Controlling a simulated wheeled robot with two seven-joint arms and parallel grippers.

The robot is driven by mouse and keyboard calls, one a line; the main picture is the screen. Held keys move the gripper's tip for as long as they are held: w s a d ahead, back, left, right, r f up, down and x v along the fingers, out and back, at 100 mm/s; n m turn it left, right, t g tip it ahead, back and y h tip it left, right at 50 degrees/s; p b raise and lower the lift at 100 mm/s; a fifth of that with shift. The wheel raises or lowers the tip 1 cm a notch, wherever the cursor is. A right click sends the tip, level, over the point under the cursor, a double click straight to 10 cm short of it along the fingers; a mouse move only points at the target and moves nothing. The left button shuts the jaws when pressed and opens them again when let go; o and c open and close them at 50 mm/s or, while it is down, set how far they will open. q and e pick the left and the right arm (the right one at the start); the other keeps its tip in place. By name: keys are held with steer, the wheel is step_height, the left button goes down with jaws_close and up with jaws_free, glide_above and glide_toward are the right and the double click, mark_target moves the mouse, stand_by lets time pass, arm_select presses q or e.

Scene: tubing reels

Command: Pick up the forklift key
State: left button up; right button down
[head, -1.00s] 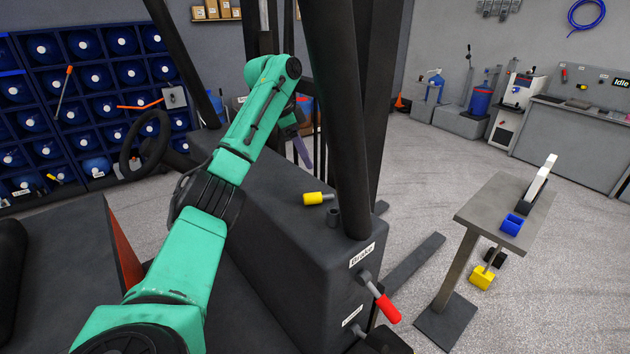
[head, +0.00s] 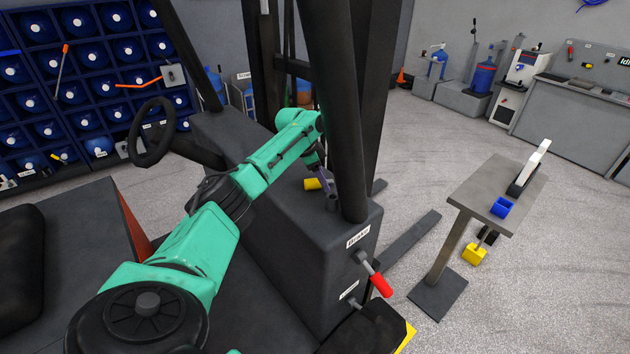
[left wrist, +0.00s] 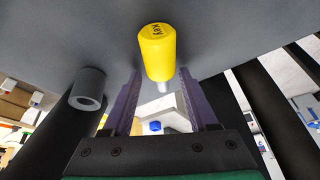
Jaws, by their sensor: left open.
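The forklift key (head: 312,184) has a yellow cylindrical handle and lies on top of the dark forklift console (head: 285,205). In the left wrist view the key (left wrist: 158,52) shows its "KEY" label and a short pale shaft. My left gripper (head: 322,176) is open at the key, partly hidden by its own arm link. In the left wrist view the purple fingers of my left gripper (left wrist: 160,88) stand on either side of the key's shaft, with gaps to both sides. My right gripper is not in view.
A grey cylindrical socket (head: 332,203) stands on the console close beside the key. A thick black forklift post (head: 338,110) rises just right of it. A black steering wheel (head: 153,133) is to the left. A small grey table (head: 470,190) stands apart on the right.

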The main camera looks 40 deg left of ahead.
arm_select(q)
steer(key=shift+a, duration=0.1)
jaws_close()
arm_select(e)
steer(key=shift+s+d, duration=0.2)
arm_select(q)
steer(key=shift+w, duration=0.1)
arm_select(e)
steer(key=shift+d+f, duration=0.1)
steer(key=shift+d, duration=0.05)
